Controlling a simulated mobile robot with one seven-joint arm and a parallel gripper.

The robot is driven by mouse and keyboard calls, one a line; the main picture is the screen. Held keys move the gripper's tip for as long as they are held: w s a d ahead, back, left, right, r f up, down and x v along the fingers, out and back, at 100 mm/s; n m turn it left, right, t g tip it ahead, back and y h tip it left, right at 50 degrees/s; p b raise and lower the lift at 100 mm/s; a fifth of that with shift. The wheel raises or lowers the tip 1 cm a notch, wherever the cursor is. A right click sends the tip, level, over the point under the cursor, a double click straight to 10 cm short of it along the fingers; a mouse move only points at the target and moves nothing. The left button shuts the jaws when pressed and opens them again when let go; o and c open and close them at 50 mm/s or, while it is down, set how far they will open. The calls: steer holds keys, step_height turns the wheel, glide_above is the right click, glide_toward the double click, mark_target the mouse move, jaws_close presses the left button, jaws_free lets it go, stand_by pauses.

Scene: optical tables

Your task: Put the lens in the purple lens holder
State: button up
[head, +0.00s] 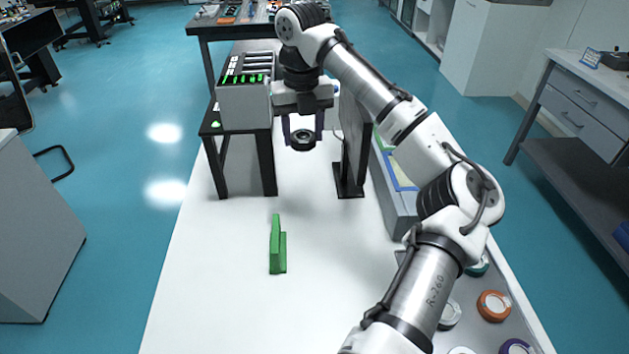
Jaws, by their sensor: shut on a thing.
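My gripper (303,134) hangs over the far part of the white table, its two dark fingers pointing down. It is shut on a small dark ring-shaped piece with a paler centre, which looks like the lens (302,141). The ring is held between the fingertips, apparently above the table top. I cannot make out a purple lens holder for certain. A round piece with a purple rim (517,347) lies in the grey tray at the bottom right, partly cut off by the picture edge.
A green upright stand (277,250) is on the white table (225,300), nearer than my gripper. A dark upright panel (352,150) stands right of the gripper; a grey instrument box (243,105) is left. The grey tray (480,325) holds several round pieces, one orange (494,305).

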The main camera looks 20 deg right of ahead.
mark_target(305, 208)
step_height(305, 208, down, 19)
steer(key=shift+s+r+p, duration=0.1)
steer(key=shift+p, duration=1.15)
steer(key=o, duration=1)
